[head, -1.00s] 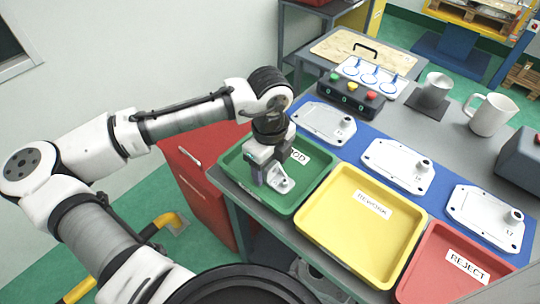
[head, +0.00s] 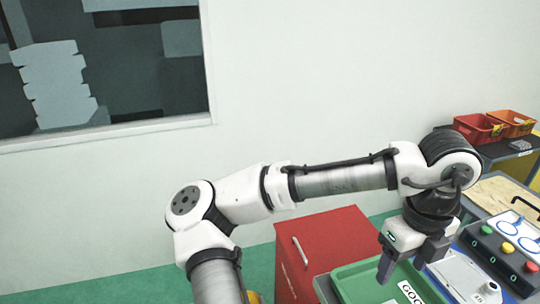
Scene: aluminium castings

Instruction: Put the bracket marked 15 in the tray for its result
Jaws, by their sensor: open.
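My gripper (head: 403,262) points down over the green tray (head: 352,283), at the lower right of the head view. Its jaws are open, with nothing seen between them. No number 15 is readable. The yellow and red trays are out of view.
A red cabinet (head: 325,245) stands left of the tray. Orange-red bins (head: 480,128) sit on a shelf behind.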

